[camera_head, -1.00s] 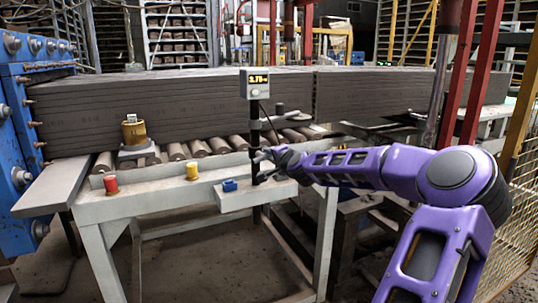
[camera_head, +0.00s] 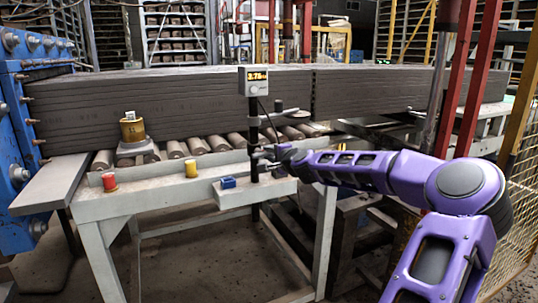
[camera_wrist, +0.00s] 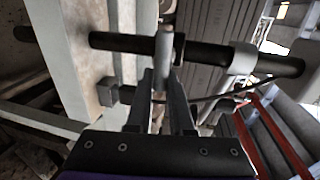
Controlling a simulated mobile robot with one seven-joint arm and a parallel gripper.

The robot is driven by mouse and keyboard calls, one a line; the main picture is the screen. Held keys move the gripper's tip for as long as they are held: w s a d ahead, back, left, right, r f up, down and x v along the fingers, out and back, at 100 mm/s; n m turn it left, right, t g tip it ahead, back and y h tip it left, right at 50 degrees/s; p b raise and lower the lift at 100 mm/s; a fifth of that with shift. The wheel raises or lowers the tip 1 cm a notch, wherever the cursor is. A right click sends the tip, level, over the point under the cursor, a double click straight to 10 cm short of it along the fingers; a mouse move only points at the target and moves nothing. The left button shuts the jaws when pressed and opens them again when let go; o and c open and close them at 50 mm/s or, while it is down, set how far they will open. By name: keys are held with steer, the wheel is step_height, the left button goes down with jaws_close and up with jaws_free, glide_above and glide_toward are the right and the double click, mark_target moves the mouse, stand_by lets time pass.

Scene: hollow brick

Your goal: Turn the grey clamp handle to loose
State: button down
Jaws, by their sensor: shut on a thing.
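A black upright post (camera_head: 254,133) stands at the table's front edge, with a small display box on top. It crosses the wrist view sideways (camera_wrist: 125,42). The grey clamp handle (camera_wrist: 162,62) sits at the post between my fingertips. My gripper (camera_wrist: 161,95) is shut on the handle. In the head view my gripper (camera_head: 268,156) is small and reaches the post from the right, below a grey side arm (camera_head: 283,113). The handle's exact angle is hard to tell there. A grey collar (camera_wrist: 243,60) is farther along the post.
The display box (camera_head: 254,81) shows yellow digits. Long dark clay columns (camera_head: 180,105) lie on rollers behind the post. The grey table (camera_head: 150,200) carries a brass weight (camera_head: 132,128), a red piece (camera_head: 109,181), a yellow piece (camera_head: 191,168) and a blue piece (camera_head: 228,182).

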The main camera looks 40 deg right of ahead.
steer(key=c, duration=0.8)
jaws_free()
steer(key=shift+s, duration=0.1)
steer(key=p+v, duration=0.1)
steer(key=v, duration=1.6)
steer(key=shift+p, duration=0.35)
steer(key=shift+r, duration=0.1)
